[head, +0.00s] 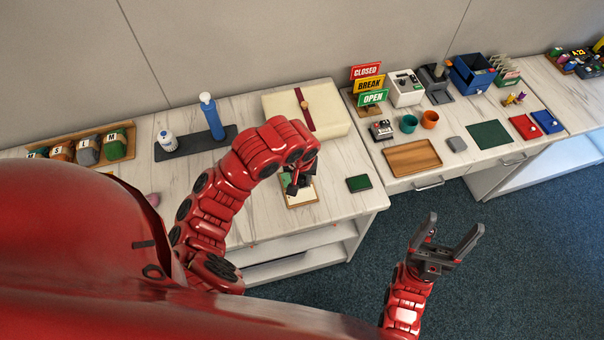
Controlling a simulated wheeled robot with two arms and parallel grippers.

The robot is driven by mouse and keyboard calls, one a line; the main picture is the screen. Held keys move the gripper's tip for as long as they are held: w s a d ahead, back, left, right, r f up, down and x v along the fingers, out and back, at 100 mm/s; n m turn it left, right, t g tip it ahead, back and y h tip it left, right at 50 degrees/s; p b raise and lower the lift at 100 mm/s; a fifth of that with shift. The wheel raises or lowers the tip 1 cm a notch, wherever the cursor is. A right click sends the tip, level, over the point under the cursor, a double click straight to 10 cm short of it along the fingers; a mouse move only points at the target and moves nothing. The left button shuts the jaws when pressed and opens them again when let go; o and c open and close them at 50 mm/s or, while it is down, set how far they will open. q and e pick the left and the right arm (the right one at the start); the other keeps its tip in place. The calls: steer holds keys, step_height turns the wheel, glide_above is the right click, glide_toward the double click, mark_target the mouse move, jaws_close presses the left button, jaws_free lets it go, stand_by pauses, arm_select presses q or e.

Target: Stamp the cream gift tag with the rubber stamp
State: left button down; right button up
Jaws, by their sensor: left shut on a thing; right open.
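The cream gift tag (299,198) lies flat near the front edge of the left bench, on a brown backing that shows along its lower edge. My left gripper (294,187) is directly over its far part and covers some of it. It is shut on a small dark thing, apparently the rubber stamp, mostly hidden by the fingers. I cannot tell whether the stamp touches the tag. A dark green pad (359,184) lies to the right of the tag. My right gripper (450,232) is open and empty, over the floor in front of the benches.
A cream box (278,106) with a dark red ribbon stands behind my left arm. A blue bottle (212,117) and a white bottle (167,141) stand on a dark mat. The right bench holds a wooden tray (399,159), signs and cups. Bench top around the green pad is clear.

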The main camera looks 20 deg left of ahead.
mark_target(301, 185)
arm_select(q)
steer(key=shift+f+b, duration=2.8)
steer(key=shift+b, duration=0.3)
steer(key=shift+f, duration=0.5)
steer(key=shift+r+p, duration=0.7)
steer(key=shift+p, duration=0.15)
step_height(301, 185, up, 6)
steer(key=p, duration=0.6)
steer(key=shift+f, duration=0.15)
